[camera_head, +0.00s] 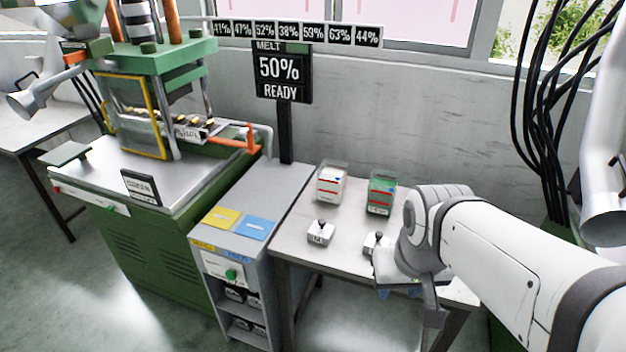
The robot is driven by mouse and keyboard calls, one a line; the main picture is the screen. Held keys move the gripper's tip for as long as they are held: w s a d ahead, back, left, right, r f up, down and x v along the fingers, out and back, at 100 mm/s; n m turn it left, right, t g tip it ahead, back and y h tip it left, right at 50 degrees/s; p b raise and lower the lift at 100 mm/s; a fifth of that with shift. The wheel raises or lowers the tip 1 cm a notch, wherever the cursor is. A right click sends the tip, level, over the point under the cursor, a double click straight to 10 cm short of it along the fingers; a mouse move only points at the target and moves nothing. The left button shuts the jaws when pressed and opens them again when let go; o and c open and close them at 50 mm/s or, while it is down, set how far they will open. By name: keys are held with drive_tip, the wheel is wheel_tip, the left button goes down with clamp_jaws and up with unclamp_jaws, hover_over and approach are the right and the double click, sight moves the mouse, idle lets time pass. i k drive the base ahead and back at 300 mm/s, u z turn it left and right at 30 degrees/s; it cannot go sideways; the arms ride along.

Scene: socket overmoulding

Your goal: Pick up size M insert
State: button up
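Two small light-grey blocks with dark knobs on top stand on the grey table (290,240). The left block (320,234) is in full view, and its dark front mark is too small to read surely. The right block (374,243) is partly hidden behind my wrist. I cannot tell for certain which one is size M. My gripper (410,296) hangs at the table's front edge, right of both blocks and nearer the camera. My arm covers much of it, so its opening does not show clearly. I see nothing held in it.
A clear box with white contents (331,185) and a green-filled box (381,193) stand at the table's back. A grey cabinet with a yellow plate (221,217) and a blue plate (256,227) adjoins on the left. A green press (150,62) stands beyond. A sign (281,80) reads 50% READY.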

sight(322, 233)
drive_tip(key=i, duration=0.9)
drive_tip(key=z, duration=0.05)
